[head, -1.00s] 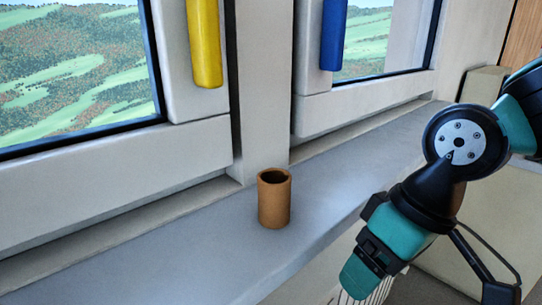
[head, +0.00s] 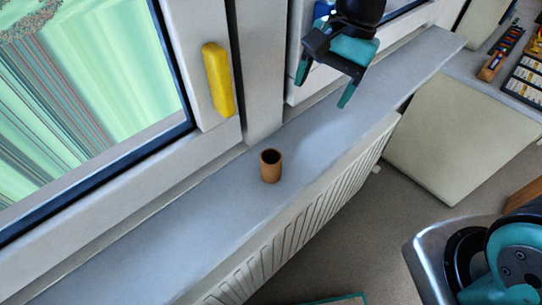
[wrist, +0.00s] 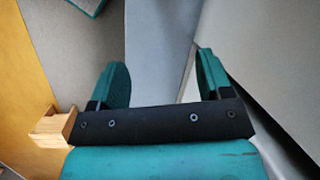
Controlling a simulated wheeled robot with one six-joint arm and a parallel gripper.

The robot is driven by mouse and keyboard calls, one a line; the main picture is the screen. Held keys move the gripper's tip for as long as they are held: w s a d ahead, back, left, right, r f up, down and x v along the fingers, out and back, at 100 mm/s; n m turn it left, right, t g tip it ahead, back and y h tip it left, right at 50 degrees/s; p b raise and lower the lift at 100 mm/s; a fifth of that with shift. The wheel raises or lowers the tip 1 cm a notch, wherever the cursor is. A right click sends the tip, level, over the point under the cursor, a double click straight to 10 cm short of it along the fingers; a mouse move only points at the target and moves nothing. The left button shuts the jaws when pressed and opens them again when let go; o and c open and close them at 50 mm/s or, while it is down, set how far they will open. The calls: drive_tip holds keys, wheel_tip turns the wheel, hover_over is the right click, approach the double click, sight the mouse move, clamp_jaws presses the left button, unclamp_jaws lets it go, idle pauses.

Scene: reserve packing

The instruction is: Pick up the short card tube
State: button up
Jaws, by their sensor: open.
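The short card tube (head: 271,168) is brown, hollow and stands upright on the grey window sill, with its open end up. My gripper (head: 323,86) is open and empty, above the sill, up and to the right of the tube in the head view. It is clearly apart from the tube. In the wrist view my gripper (wrist: 164,68) shows two teal fingers spread wide with nothing between them. The tube does not show in the wrist view.
The window sill (head: 215,205) is otherwise bare near the tube. A window with a yellow handle (head: 218,80) stands close behind it. A ribbed radiator (head: 300,222) is below the sill's front edge. A desk with trays (head: 526,78) is at the right.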

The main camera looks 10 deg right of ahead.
drive_tip(key=a+r+m+g, duration=0.1)
drive_tip(key=a+m+g, duration=0.1)
drive_tip(key=a, duration=0.3)
drive_tip(key=p, duration=0.2)
approach(266, 176)
drive_tip(key=shift+m, duration=0.3)
drive_tip(key=x, duration=0.8)
drive_tip(key=shift+w+d+f, duration=0.1)
drive_tip(key=shift+w+f, duration=0.1)
drive_tip(key=shift+w, duration=0.15)
drive_tip(key=c, duration=1)
drive_tip(key=shift+r, duration=0.1)
